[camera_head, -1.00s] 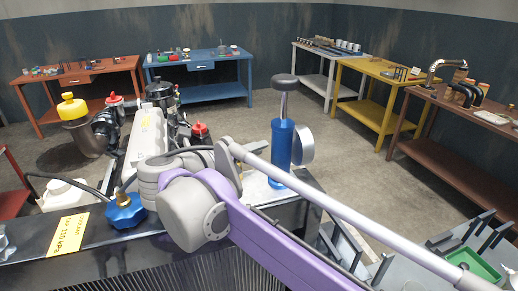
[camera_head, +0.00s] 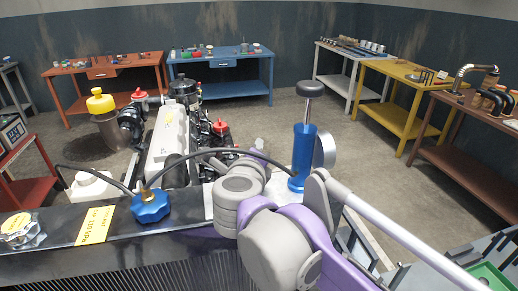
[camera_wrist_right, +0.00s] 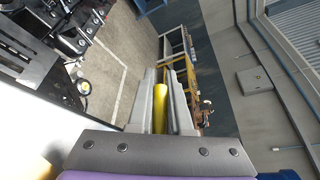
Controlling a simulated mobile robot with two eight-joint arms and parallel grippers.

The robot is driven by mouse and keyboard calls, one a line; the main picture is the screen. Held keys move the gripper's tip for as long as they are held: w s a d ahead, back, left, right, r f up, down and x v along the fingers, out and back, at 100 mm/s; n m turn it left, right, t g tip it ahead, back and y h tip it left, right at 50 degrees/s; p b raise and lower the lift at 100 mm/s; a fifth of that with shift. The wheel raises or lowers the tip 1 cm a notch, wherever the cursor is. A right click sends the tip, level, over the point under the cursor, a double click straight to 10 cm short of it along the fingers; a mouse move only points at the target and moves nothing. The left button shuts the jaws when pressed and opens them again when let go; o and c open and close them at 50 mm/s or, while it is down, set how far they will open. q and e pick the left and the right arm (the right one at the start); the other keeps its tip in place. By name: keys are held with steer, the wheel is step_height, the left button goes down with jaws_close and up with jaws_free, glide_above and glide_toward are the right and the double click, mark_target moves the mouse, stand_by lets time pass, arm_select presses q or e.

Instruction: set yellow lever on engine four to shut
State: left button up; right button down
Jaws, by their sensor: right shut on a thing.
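In the right wrist view, my right gripper (camera_wrist_right: 163,92) is shut on a yellow bar-like piece (camera_wrist_right: 160,112), which looks like the yellow lever. The piece lies lengthwise between the two grey fingers, and its far end is partly hidden by them. In the head view, an engine (camera_head: 165,140) with a pale cover stands beyond the radiator. My right arm crosses in front of it at the lower right, and its gripper is hidden behind the grey wrist joints. No number marking the engine is readable. My left gripper is not in view.
A blue pump cylinder (camera_head: 303,152) with a black knob stands close beside my right arm. A blue cap (camera_head: 150,205) with a black hose sits on the radiator top (camera_head: 60,258). Orange (camera_head: 105,74), blue (camera_head: 222,54) and yellow (camera_head: 405,82) workbenches line the walls. Open floor lies between.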

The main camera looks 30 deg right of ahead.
steer(key=shift+a, duration=0.1)
stand_by(0.4)
steer(key=c, duration=0.8)
jaws_free()
steer(key=shift+c, duration=0.2)
steer(key=v, duration=1)
steer(key=shift+s+a+b, duration=0.15)
steer(key=shift+s+b, duration=0.2)
